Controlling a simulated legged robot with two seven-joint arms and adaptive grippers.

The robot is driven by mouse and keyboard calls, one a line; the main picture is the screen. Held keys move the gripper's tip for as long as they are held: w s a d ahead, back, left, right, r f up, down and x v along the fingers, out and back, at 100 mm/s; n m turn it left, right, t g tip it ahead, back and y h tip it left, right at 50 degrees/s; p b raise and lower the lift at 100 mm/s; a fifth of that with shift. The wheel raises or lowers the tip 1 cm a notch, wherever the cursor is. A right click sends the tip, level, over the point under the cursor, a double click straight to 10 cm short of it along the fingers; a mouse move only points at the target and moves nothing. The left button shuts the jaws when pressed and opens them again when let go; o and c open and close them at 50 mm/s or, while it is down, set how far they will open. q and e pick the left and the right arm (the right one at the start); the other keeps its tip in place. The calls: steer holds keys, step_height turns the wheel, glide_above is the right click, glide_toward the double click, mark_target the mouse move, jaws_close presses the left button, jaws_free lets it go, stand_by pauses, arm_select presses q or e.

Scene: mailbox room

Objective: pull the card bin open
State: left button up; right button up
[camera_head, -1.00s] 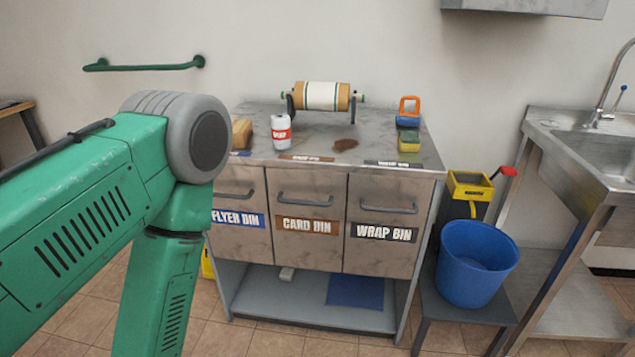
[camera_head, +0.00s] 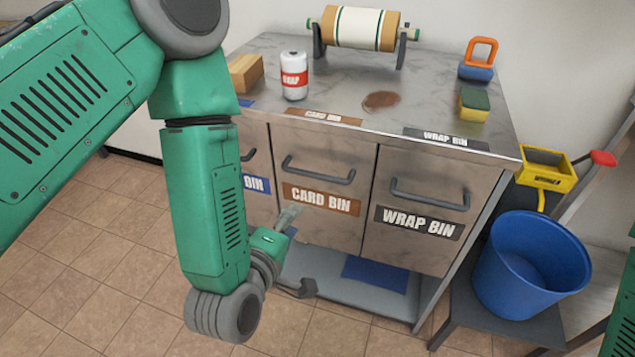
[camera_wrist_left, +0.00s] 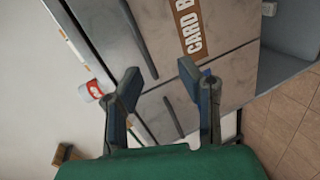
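The card bin (camera_head: 325,165) is the middle front of a grey cabinet, with a brown label and a dark bar handle (camera_head: 318,171). It looks shut, flush with its neighbours. My left gripper (camera_head: 298,250) is low in front of the cabinet, below the card bin label. Its fingers are spread and empty. In the left wrist view the open fingers (camera_wrist_left: 168,78) face the cabinet front, with the card bin handle (camera_wrist_left: 140,37) beyond them, apart from the fingers. My right gripper is out of view.
The wrap bin (camera_head: 415,210) is to the right, and the flyer bin (camera_head: 258,180) is partly hidden by my left arm. On top are a can (camera_head: 293,76), a roller (camera_head: 360,28) and a sponge (camera_head: 474,104). A blue bucket (camera_head: 530,265) stands at right. Floor is clear at left.

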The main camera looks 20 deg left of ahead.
mark_target(317, 178)
arm_select(q)
steer(key=shift+n+t, duration=0.5)
steer(key=shift+n, duration=0.3)
steer(key=x, duration=0.4)
steer(key=r+b+x, duration=0.1)
steer(key=x, duration=0.4)
steer(key=r+b+x, duration=0.1)
steer(key=x, duration=0.4)
steer(key=shift+w, duration=0.35)
jaws_close()
